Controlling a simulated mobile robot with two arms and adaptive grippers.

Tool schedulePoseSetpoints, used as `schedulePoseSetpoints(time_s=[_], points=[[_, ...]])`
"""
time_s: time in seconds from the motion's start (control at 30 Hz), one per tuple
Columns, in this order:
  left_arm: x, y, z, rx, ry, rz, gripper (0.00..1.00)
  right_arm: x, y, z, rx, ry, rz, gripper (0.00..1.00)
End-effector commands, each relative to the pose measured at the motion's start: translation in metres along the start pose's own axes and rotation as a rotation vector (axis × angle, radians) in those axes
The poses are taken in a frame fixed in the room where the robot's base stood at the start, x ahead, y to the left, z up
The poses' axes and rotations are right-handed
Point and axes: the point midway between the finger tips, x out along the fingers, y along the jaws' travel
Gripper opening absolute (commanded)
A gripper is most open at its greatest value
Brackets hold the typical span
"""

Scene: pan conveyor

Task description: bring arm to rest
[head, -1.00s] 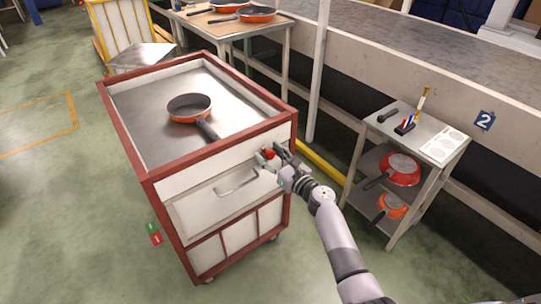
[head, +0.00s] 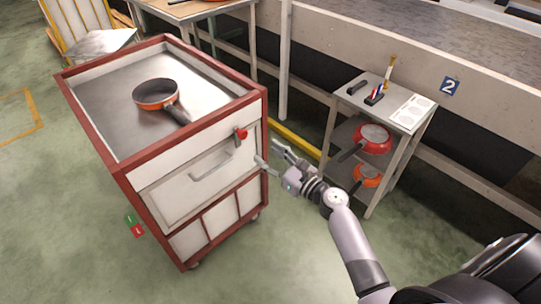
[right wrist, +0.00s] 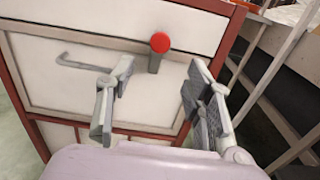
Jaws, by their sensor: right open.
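My right gripper (head: 268,153) is open and empty in the head view, just off the front right corner of the red-framed cart. In the right wrist view the open fingers (right wrist: 160,95) have nothing between them. Beyond them is the cart's front with a red knob (right wrist: 160,43) on a grey stem, apart from the fingers. The knob also shows in the head view (head: 241,134). My left gripper is not in view.
An orange pan (head: 157,95) sits on the cart top (head: 100,88). A drawer handle (head: 211,165) is on the cart front. A small shelf (head: 428,112) with pans stands at right, before the conveyor wall (head: 420,75). Green floor (head: 290,260) is clear in front.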

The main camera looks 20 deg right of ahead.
Motion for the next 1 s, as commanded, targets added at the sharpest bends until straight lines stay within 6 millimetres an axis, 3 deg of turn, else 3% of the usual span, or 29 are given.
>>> schedulePoseSetpoints(time_s=[0.47,0.57,0.67,0.77,0.87,1.0], points=[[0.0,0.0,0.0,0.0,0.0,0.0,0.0,-0.001,0.0,0.0,-0.002,0.0,-0.001,0.47],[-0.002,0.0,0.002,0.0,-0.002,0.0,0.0,-0.002,0.001,-0.011,-0.038,0.033,-0.002,0.47],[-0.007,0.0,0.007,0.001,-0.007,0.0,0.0,-0.008,0.007,-0.046,-0.166,0.138,0.004,0.47],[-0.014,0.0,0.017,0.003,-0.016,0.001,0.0,-0.026,0.019,-0.105,-0.399,0.309,0.05,0.47],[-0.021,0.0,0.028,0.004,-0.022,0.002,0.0,-0.061,0.037,-0.172,-0.685,0.493,0.163,0.47],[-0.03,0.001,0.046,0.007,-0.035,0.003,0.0,-0.129,0.065,-0.251,-1.09,0.692,0.424,0.47]])
